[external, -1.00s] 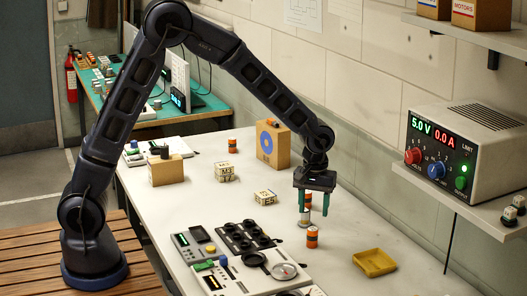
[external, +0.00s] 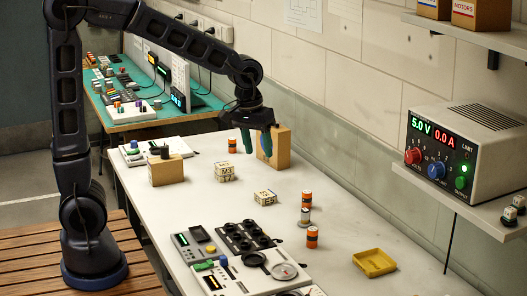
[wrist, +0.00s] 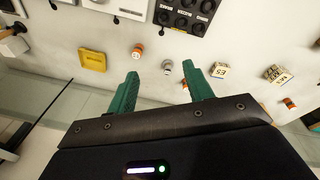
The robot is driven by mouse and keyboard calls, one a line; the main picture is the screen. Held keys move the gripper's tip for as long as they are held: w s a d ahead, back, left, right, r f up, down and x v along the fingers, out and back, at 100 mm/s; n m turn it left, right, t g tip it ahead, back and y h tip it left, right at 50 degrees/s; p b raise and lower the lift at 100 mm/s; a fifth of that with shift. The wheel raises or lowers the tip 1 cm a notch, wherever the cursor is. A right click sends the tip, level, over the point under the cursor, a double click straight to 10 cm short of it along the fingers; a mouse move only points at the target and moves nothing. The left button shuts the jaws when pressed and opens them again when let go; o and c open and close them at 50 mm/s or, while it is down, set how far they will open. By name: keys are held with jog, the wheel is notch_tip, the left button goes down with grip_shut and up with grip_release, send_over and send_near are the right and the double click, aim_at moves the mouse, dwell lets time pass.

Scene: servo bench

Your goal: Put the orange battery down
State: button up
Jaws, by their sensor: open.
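My gripper (external: 257,146) is raised above the white bench, in front of the cardboard box in the external view. In the wrist view its green fingers (wrist: 161,82) are spread with nothing between them. An orange and black battery (external: 307,199) stands upright on the bench, clear of the gripper. In the wrist view it is partly hidden by the right finger (wrist: 186,87). A second orange battery (external: 312,238) stands nearer the front, and a third (external: 232,145) at the back. A grey cylinder (external: 304,218) stands between the two nearer batteries.
A yellow tray (external: 374,262) lies at the front right. Control panels (external: 247,238) line the near left edge. A power supply (external: 462,150) sits on the right shelf.

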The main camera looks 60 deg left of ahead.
jog(key=s+a+r+m+t, duration=0.1)
jog(key=s+a+r+m, duration=0.1)
jog(key=s, duration=1)
jog(key=s+a+r+m+t, duration=0.1)
jog(key=s+a+r+m, duration=0.2)
jog(key=s, duration=0.9)
jog(key=shift+s+a+r+t+y, duration=0.2)
jog(key=shift+a+t+y, duration=0.1)
jog(key=shift+a+t, duration=0.15)
jog(key=shift+o, duration=0.4)
